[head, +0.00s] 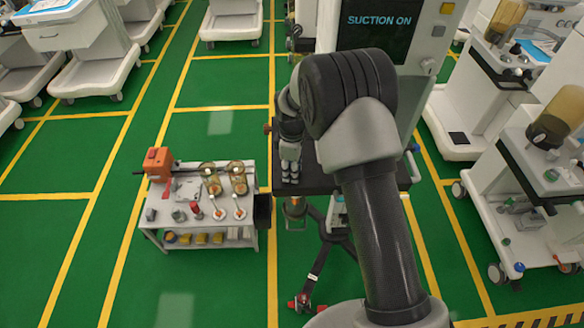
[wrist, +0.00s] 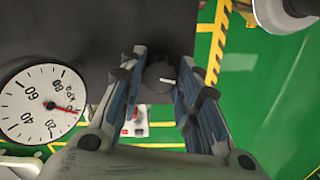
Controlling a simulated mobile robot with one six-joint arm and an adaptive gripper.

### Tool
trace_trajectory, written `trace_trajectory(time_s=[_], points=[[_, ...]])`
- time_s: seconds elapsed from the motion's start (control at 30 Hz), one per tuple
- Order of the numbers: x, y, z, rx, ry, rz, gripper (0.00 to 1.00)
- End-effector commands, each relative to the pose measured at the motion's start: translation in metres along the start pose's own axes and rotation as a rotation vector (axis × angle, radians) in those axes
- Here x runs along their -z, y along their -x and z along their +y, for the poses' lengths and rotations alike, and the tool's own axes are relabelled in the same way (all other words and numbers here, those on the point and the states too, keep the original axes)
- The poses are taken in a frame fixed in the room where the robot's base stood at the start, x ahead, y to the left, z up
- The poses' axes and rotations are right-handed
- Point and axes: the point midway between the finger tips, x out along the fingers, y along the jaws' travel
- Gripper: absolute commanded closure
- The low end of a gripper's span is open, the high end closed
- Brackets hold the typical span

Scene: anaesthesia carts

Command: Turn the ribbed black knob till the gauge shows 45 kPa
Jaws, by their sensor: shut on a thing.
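The black knob (wrist: 160,75) is between my fingertips in the wrist view, with a small white mark on its face. My gripper (wrist: 162,60) is shut on it, one finger on each side. The round white gauge (wrist: 35,120) is at the left of the wrist view, turned in the picture. Its red needle points right, seemingly below the 20 mark; the exact reading is hard to tell. In the head view my gripper (head: 289,172) is at the dark panel (head: 318,178) of the cart, left of my arm. The knob is hidden there.
A screen (head: 380,22) reads "SUCTION ON" behind my arm. A low grey cart (head: 158,222) with an orange box (head: 158,162) and two amber jars stands left of the panel. White carts stand at the right.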

Motion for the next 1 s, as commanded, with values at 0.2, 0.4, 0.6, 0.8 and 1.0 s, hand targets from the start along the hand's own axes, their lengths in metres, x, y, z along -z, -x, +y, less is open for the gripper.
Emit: trace_trajectory(time_s=[0.2,0.4,0.6,0.8,1.0], points=[[0.0000,0.0011,0.0001,0.000,-0.203,0.000,0.94],[0.0000,0.0011,0.0001,0.000,-0.393,0.000,0.94],[0.0001,0.0011,0.0004,-0.001,-0.582,0.000,0.94],[0.0002,0.0009,0.0005,-0.001,-0.772,0.001,0.94],[0.0002,0.0007,0.0005,-0.001,-0.962,0.001,0.94]])
